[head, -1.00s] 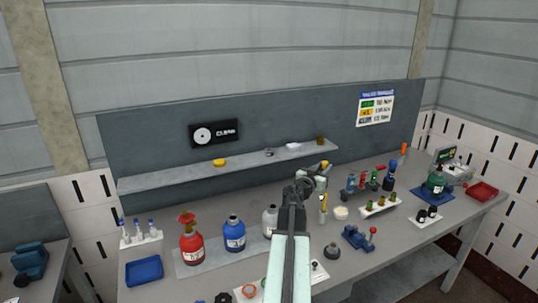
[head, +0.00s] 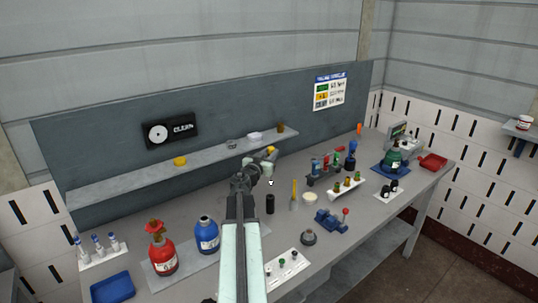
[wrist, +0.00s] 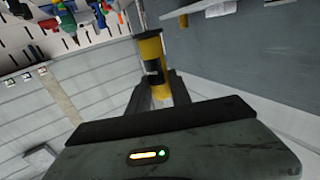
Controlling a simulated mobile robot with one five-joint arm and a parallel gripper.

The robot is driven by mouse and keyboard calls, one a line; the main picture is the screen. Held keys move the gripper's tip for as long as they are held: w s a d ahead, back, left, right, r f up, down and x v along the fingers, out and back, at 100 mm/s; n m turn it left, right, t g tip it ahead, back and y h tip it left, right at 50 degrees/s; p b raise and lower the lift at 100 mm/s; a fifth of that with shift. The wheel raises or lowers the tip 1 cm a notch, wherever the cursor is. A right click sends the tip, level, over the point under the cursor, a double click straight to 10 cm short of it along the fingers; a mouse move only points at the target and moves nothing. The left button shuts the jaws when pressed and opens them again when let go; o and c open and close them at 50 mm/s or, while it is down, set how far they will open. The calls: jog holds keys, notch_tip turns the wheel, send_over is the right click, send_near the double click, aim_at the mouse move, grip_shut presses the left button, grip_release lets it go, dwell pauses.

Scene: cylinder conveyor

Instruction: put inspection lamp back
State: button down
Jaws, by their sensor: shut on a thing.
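The inspection lamp seems to be the yellow and black cylinder (wrist: 152,60) between my gripper's fingers in the wrist view. In the head view only its small yellow end (head: 271,150) shows. My gripper (head: 266,162) is shut on it and holds it above the workbench, in front of the low shelf. The fingers (wrist: 159,92) close on its black middle in the wrist view. A black upright cylinder (head: 270,203) stands on the bench below and in front of my gripper. I cannot tell whether it is the lamp's holder.
A shelf (head: 215,163) runs along the back panel. A white plate with knobs (head: 283,268) lies near the front.

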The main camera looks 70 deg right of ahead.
jog(key=shift+f+b, duration=2.85)
jog(key=shift+f, duration=0.25)
jog(key=shift+w+a+r, duration=0.1)
jog(key=shift+a, duration=0.05)
jog(key=shift+f+b, duration=0.6)
jog(key=shift+f, duration=0.05)
jog(key=shift+r, duration=0.15)
jog(key=shift+r+p, duration=0.45)
jog(key=shift+p, duration=0.15)
jog(key=shift+f+b, duration=0.4)
jog(key=shift+r+p, duration=0.45)
jog(key=shift+f, duration=0.25)
